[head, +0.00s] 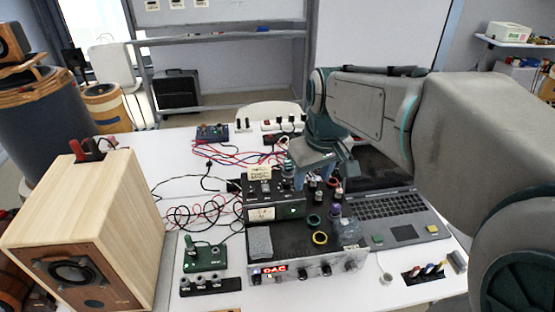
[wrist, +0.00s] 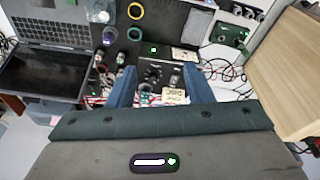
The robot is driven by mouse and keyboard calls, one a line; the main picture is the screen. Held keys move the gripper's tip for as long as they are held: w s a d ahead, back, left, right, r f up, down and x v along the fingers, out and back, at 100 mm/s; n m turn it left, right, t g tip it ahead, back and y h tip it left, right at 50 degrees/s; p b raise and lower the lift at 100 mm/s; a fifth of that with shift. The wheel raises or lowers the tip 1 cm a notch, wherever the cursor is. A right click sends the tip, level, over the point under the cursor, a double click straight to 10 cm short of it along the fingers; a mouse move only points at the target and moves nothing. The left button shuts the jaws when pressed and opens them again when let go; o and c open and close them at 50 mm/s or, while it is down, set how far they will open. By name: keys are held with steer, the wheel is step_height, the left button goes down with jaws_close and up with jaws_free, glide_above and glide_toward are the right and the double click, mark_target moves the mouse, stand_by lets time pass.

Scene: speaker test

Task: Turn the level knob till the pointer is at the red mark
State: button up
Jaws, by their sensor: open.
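My gripper (head: 305,176) is above the small black meter box (head: 290,211), fingers pointing down. In the wrist view, its two blue fingers (wrist: 160,72) are apart, with the box's small knobs and switches (wrist: 152,74) in the gap and nothing held. The box has a pale meter face (head: 261,213) on its front; its pointer and any red mark are too small to read. Small dark knobs (head: 317,196) stand right of the gripper. I cannot tell which knob is the level knob. My gripper and arm hide part of the box's back.
The box stands on a wider black unit (head: 290,242) with a red "DAC" display (head: 275,269) and front knobs. A laptop (head: 395,215) is to the right, a wooden speaker (head: 90,225) and a green box (head: 205,258) to the left. Red and black cables lie behind and left.

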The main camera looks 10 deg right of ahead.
steer(key=w+f+n+g, duration=0.1)
steer(key=w+n, duration=0.2)
steer(key=w, duration=0.8)
steer(key=n+g, duration=0.1)
steer(key=n, duration=0.2)
glide_above(288, 181)
step_height(288, 181, down, 4)
steer(key=f, duration=0.4)
steer(key=f+p, duration=0.1)
steer(key=f, duration=0.4)
steer(key=f+p, duration=0.1)
steer(key=f, duration=0.3)
steer(key=shift+s+a+f, duration=0.1)
steer(key=shift+a+f, duration=0.15)
steer(key=shift+f, duration=0.15)
steer(key=c, duration=1)
steer(key=shift+d, duration=0.5)
steer(key=shift+a, duration=0.35)
